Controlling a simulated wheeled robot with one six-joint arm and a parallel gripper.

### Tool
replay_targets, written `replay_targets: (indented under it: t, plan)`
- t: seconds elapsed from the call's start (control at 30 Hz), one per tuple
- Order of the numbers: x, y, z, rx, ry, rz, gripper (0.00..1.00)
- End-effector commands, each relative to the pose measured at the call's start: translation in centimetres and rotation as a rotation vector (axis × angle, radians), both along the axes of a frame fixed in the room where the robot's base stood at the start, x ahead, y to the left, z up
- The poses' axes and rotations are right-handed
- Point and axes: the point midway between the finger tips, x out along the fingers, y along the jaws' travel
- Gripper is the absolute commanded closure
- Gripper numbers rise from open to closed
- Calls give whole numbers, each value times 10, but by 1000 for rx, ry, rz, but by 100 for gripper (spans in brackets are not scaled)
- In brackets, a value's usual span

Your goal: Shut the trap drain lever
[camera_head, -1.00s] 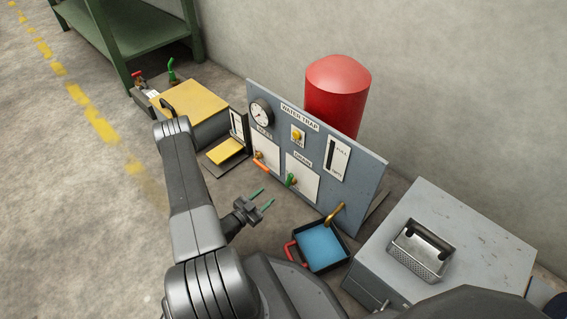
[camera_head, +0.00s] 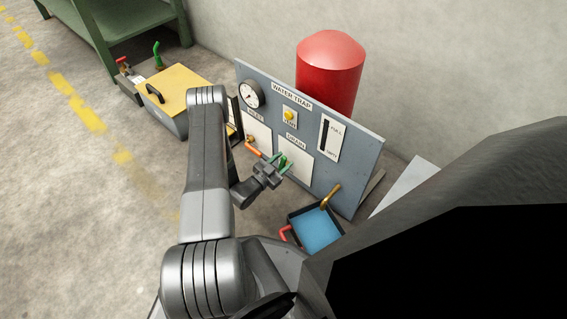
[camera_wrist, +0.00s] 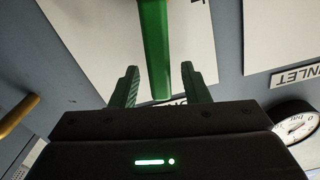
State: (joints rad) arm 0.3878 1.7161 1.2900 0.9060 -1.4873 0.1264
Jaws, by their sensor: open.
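The grey water trap panel (camera_head: 365,150) stands upright. The green drain lever (camera_head: 282,161) is on the white plate under the DRAIN label, partly hidden by my gripper. My gripper (camera_head: 279,167) is at the panel with its green fingers open. In the wrist view the green lever (camera_wrist: 155,50) runs from the top edge down between the two fingers of my gripper (camera_wrist: 158,85). The fingers stand apart on both sides of it, with gaps showing. The orange inlet lever (camera_head: 252,149) sits to the left of the drain lever.
A brass spout (camera_head: 331,195) points down over a tray of blue liquid (camera_head: 318,232) with a red handle, below right of my gripper. A red tank (camera_head: 328,75) stands behind the panel. A yellow-topped box (camera_head: 172,92) is at left. A gauge (camera_head: 250,94) is on the panel.

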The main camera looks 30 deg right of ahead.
Motion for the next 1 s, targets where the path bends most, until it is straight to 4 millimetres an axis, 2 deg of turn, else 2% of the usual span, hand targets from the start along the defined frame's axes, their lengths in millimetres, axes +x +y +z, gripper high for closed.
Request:
replay_targets:
  t: [0.13,0.4,0.47,0.63,1.0]
  plan:
    - [2,-8,0,0,1,-1,58]
    - [2,-9,0,0,1,0,58]
    - [2,-9,0,0,1,0,68]
    - [2,-9,0,0,1,0,100]
    - [2,-15,0,8,-25,-1,100]
